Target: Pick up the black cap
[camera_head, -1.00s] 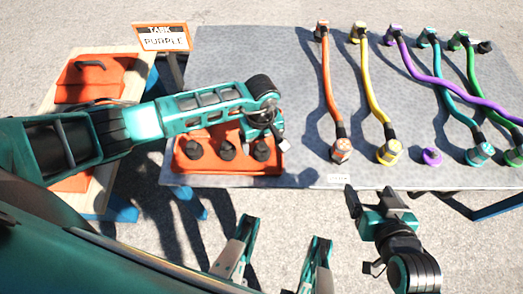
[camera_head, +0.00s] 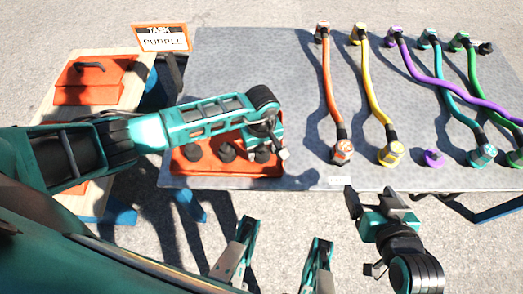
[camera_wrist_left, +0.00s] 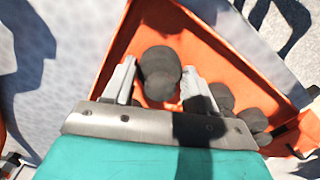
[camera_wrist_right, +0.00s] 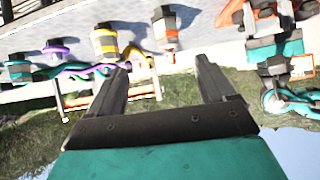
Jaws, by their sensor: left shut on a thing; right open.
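An orange tray (camera_head: 170,175) with black caps lies at the near left corner of the metal table. My left gripper (camera_head: 266,148) reaches down at the tray's right end. In the left wrist view its fingers (camera_wrist_left: 160,90) stand on either side of a black cap (camera_wrist_left: 160,70) and are shut on it. Two more black caps (camera_wrist_left: 222,97) sit beside it in the tray; the head view shows them to the left (camera_head: 226,152). Whether the held cap is clear of the tray floor, I cannot tell. My right gripper (camera_head: 383,196) is open and empty off the table's front edge.
Several coloured cables lie on the metal table (camera_head: 260,55), among them an orange (camera_head: 327,90) and a purple one (camera_head: 425,72). A loose purple connector (camera_head: 434,157) sits near the front edge. A sign (camera_head: 162,38) reads "TASK PURPLE". An orange case (camera_head: 95,85) lies at left.

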